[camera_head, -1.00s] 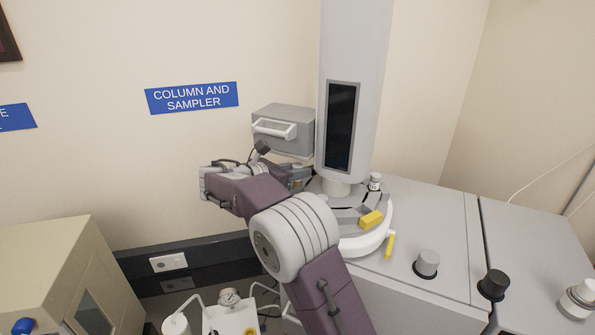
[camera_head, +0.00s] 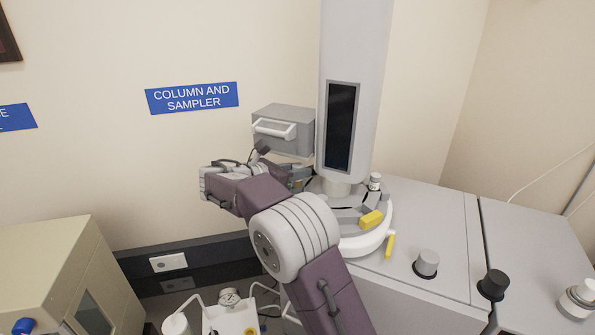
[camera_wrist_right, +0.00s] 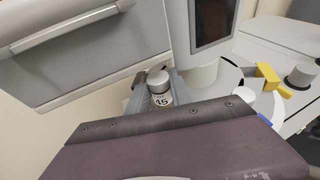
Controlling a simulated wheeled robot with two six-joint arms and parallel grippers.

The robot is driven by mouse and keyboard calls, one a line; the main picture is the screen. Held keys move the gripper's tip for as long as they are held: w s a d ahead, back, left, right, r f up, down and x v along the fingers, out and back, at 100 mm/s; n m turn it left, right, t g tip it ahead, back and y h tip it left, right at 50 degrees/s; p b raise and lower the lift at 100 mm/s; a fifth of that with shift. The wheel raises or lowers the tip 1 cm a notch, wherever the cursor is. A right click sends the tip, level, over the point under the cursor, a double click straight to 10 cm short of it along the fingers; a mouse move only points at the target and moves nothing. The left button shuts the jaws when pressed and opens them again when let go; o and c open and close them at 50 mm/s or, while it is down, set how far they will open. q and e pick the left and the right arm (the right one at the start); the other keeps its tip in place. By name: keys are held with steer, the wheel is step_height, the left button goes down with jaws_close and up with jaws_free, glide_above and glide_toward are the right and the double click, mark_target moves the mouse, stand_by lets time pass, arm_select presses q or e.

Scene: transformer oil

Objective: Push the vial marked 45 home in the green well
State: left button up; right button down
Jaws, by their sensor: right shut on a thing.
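The vial marked 45 (camera_wrist_right: 160,88) shows in the right wrist view, with a pale cap and dark figures on a white label. It stands about upright between the fingers of my right gripper (camera_wrist_right: 158,98), which is shut on it. In the head view my right gripper (camera_head: 300,178) is left of the tall grey tower, at the edge of the round white tray (camera_head: 365,245). The vial is mostly hidden there. I cannot make out the green well or how deep the vial sits. My left gripper is not in view.
The grey tower (camera_head: 350,60) with a dark screen rises close beside the gripper. A grey box with a handle (camera_head: 283,128) is behind it. Another small vial (camera_head: 375,182) stands right of the tower. A yellow block (camera_head: 372,219) is on the round tray. Dark and grey knobs stand further right.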

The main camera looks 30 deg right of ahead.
mark_target(294, 183)
steer(key=shift+f+b, duration=1.15)
steer(key=shift+f, duration=0.7)
steer(key=c, duration=1.1)
jaws_free()
steer(key=shift+a, duration=0.25)
steer(key=b+v, duration=0.3)
steer(key=v, duration=0.5)
steer(key=shift+s+a+r, duration=0.15)
steer(key=shift+a+r, duration=0.05)
steer(key=shift+a, duration=0.1)
steer(key=shift+d, duration=0.15)
